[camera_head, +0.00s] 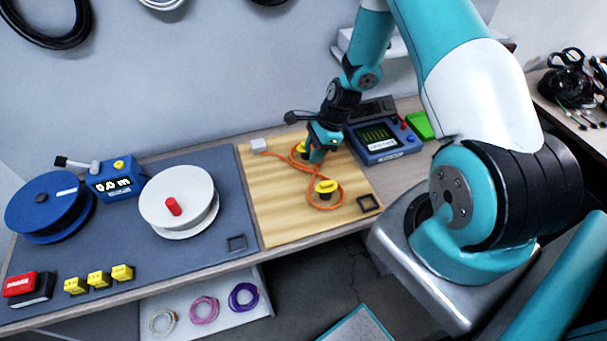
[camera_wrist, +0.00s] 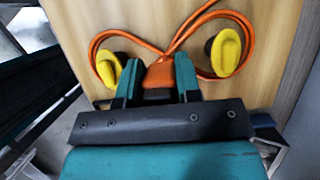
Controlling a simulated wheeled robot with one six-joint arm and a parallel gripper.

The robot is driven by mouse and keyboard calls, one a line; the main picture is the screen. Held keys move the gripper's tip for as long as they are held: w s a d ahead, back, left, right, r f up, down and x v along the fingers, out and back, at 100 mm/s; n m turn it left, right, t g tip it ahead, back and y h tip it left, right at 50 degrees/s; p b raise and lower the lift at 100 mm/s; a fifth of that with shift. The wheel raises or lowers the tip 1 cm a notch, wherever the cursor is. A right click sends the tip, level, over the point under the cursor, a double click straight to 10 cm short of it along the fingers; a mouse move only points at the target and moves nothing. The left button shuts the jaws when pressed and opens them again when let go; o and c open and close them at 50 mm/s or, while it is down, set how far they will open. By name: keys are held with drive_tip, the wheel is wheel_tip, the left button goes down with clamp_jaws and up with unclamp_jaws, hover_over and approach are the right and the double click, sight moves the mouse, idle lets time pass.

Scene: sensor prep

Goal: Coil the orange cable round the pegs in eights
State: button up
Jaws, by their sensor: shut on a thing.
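The orange cable (camera_head: 318,206) lies on a wooden board (camera_head: 275,210). It loops round the near yellow-capped peg (camera_head: 326,187) and the far yellow-capped peg (camera_head: 301,148), crossing itself between them. The wrist view also shows the cable (camera_wrist: 203,17) crossing, with a loop round the left peg (camera_wrist: 108,69) and the right peg (camera_wrist: 226,52). My gripper (camera_head: 318,158) is low over the board beside the far peg, partly hiding it. In the wrist view my gripper (camera_wrist: 158,72) is shut on a thick orange part of the cable, between the two pegs.
A white block (camera_head: 259,145) stands at the board's back left, where the cable begins. A blue meter (camera_head: 381,139) stands close right of my gripper. A dark square frame (camera_head: 368,203) lies at the board's right corner. A white reel (camera_head: 178,197) stands left on the grey mat.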

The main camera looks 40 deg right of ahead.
drive_tip(key=shift+r, duration=0.1)
wheel_tip(320, 180, up, 5)
drive_tip(key=p, duration=0.4)
idle(0.3)
